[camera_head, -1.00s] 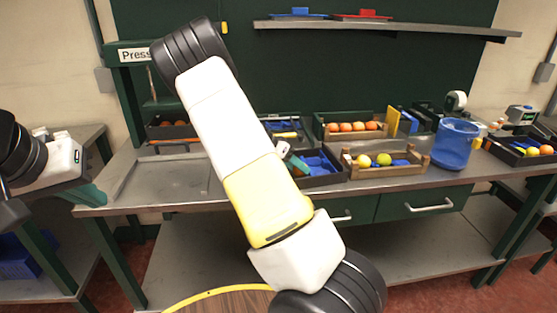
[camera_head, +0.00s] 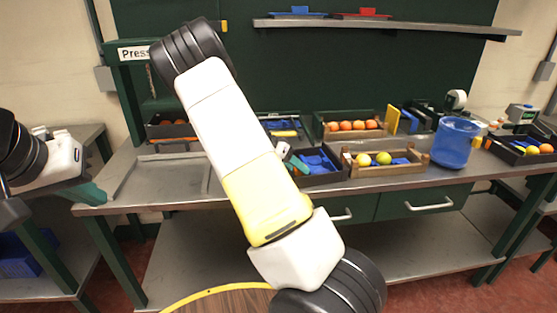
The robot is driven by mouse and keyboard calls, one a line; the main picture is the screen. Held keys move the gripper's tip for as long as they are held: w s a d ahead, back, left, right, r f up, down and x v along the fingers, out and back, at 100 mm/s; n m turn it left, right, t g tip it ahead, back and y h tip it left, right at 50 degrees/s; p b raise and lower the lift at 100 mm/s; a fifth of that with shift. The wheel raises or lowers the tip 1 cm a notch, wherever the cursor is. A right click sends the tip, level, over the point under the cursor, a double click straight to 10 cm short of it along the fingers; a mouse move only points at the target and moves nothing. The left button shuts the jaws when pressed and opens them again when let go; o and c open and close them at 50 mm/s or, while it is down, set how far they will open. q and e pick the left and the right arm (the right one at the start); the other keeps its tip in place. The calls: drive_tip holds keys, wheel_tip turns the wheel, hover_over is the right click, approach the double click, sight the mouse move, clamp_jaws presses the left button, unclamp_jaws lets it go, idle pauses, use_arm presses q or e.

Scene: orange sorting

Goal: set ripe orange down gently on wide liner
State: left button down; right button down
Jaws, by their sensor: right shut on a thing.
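My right gripper (camera_head: 294,160) shows only in part, as a teal finger and a bit of white body past the edge of my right arm. It is at the left side of a dark tray (camera_head: 330,180) with blue liner pieces (camera_head: 318,161). It is shut, and the orange in it is hidden behind my arm. I cannot tell whether that orange touches the liner. A wooden crate (camera_head: 385,172) to the right holds two yellow-green fruits (camera_head: 373,160) and a blue liner (camera_head: 402,161). My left gripper (camera_head: 92,193) is at the far left, by the bench corner; its jaw opening is unclear.
Behind are a crate of several oranges (camera_head: 352,126), a tray with blue pieces (camera_head: 284,128) and a dark crate of oranges (camera_head: 170,125). A blue bucket (camera_head: 454,144) and another fruit tray (camera_head: 520,152) stand right. The bench's left part (camera_head: 165,178) is bare.

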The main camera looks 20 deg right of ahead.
drive_tip(key=shift+f, duration=0.1)
drive_tip(key=c, duration=0.6)
unclamp_jaws()
drive_tip(key=shift+c, duration=0.2)
drive_tip(key=shift+r, duration=4)
